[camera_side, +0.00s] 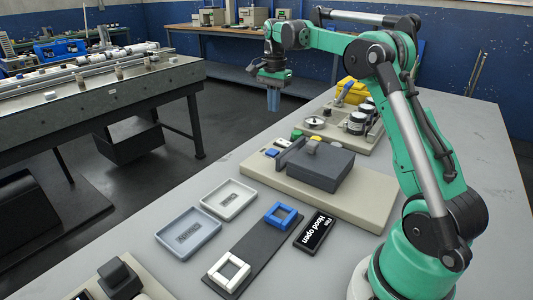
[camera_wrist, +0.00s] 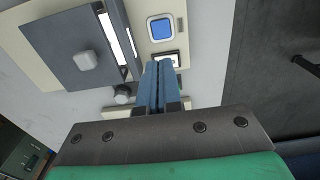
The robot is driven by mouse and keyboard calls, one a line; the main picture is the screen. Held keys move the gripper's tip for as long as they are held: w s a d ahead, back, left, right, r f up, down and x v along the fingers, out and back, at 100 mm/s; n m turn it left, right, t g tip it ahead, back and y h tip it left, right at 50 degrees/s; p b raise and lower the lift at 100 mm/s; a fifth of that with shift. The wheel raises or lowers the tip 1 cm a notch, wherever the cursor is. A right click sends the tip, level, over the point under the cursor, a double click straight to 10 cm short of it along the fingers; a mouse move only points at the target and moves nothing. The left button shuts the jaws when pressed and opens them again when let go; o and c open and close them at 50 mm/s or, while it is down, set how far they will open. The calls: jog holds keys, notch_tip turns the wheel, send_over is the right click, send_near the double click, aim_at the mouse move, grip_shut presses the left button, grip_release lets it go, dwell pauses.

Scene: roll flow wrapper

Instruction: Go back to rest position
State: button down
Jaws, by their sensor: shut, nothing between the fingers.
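My gripper (camera_side: 273,98) hangs over the far left edge of the grey table (camera_side: 112,247), pointing down, with its blue fingers together and nothing held. It is well above the table and touches nothing. In the wrist view the blue fingers (camera_wrist: 158,84) are closed side by side. The same dark grey box (camera_side: 320,166) stands in the middle of the table in the side view.
Two shallow trays, one white (camera_side: 229,200) and one blue-grey (camera_side: 188,234), lie at the front left. A dark strip with a blue square frame (camera_side: 281,216) and a white one (camera_side: 229,272) lies beside a black sign (camera_side: 314,231). A conveyor (camera_side: 100,87) stands to the left.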

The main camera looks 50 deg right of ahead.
jog(key=shift+r, duration=0.65)
jog(key=s+a+r+n+t+h, duration=0.1)
jog(key=s+a+n+t, duration=0.1)
jog(key=a+n, duration=0.4)
jog(key=s+a+r+n+t, duration=0.2)
jog(key=a+n, duration=0.2)
jog(key=a, duration=0.4)
jog(key=s+a+f+n+t+y, duration=0.1)
jog(key=s+a+f+n+t, duration=0.2)
jog(key=s+a+f+n, duration=0.3)
jog(key=shift+s+a+n, duration=1)
jog(key=shift+s, duration=0.15)
